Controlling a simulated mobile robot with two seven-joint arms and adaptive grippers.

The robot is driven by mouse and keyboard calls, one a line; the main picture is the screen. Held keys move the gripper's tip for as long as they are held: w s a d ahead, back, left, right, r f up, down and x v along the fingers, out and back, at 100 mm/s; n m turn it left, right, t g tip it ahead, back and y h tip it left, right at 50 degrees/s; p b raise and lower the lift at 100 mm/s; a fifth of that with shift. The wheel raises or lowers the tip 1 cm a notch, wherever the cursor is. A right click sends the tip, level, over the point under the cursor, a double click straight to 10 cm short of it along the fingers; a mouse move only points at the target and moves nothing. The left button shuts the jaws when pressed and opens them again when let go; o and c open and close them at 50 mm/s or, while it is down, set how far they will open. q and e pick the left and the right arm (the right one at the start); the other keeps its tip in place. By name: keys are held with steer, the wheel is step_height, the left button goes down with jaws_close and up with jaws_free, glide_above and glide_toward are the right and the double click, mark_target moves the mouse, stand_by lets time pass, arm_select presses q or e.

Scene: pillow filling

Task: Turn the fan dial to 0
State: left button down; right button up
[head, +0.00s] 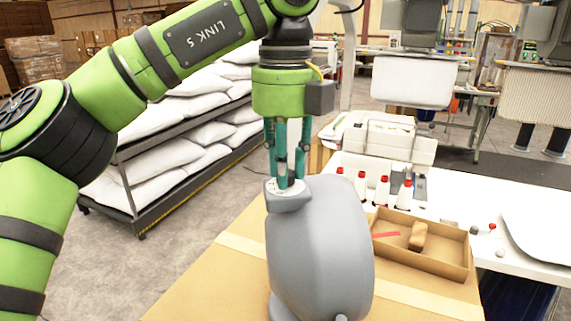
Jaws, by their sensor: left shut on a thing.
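The fan (325,250) is a grey, rounded body standing on the cardboard-coloured table in the middle of the head view. Its dial (286,190) is on top, at the end of a short grey stem with a pale marked face. My left gripper (287,184) points straight down and its teal fingers are shut on the dial. The fingers hide most of the dial, and I cannot read its setting. My right gripper is not in view.
A cardboard tray (455,270) holding a small brown block (418,236) lies right of the fan. Several red-capped white bottles (382,191) stand behind it on a white table (470,212). A rack of white pillows (140,185) stands at the left.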

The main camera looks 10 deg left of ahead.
arm_select(q)
steer(key=shift+f+n, duration=0.2)
steer(key=shift+n, duration=0.1)
steer(key=c, duration=1)
jaws_free()
steer(key=shift+r, duration=0.15)
steer(key=shift+r, duration=3.7)
